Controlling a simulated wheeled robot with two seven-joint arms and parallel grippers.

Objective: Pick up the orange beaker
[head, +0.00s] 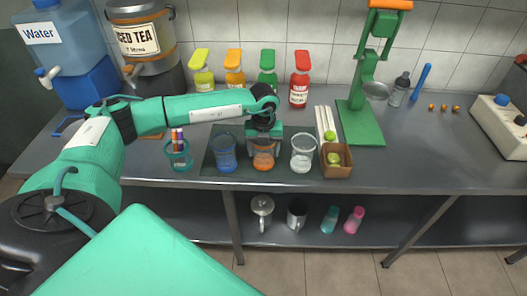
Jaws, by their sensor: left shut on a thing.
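The orange beaker (263,160) stands upright on a dark mat (225,133) on the grey counter, in the middle of the head view. My left gripper (263,146) comes down over it from above and is shut on its upper part. The gripper hides the beaker's rim. A blue beaker (223,153) stands just to the left and a clear beaker (303,155) just to the right. My right gripper is out of view.
A brown box (337,170) with green fruit stands to the right, with pale sticks (326,122) behind it. A green press (362,115) stands farther right. Bottles with coloured caps (268,70) line the wall. A teal holder (178,158) is at the left. The counter's right half has free room.

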